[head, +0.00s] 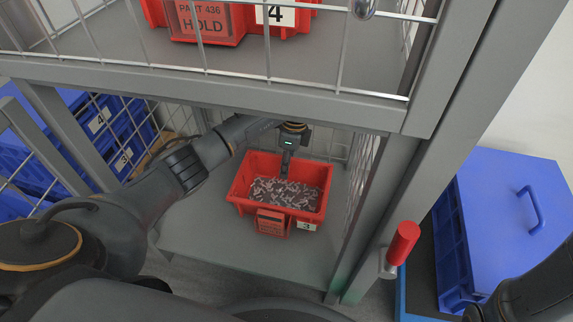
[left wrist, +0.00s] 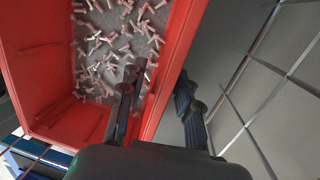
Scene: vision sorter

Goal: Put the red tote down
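The red tote (head: 240,192) rests on the grey lower shelf (head: 190,235) of the rack, filled with small metal parts. Its front has a red plate and a white number label. My left gripper (head: 286,168) is at the tote's back wall, coming down from above. In the left wrist view, the fingers of the left gripper (left wrist: 158,82) are spread on either side of the tote's wall (left wrist: 168,75). One finger is inside over the parts and the other is outside, with a visible gap to the wall. My right gripper is out of view.
Another red tote (head: 245,18) stands on the upper shelf above, behind wire mesh. Blue crates (head: 110,140) are at the left. A blue lidded box (head: 505,205) is at the right. A red cylinder (head: 403,243) is mounted by the right post. Wire mesh (left wrist: 275,85) is beside the tote.

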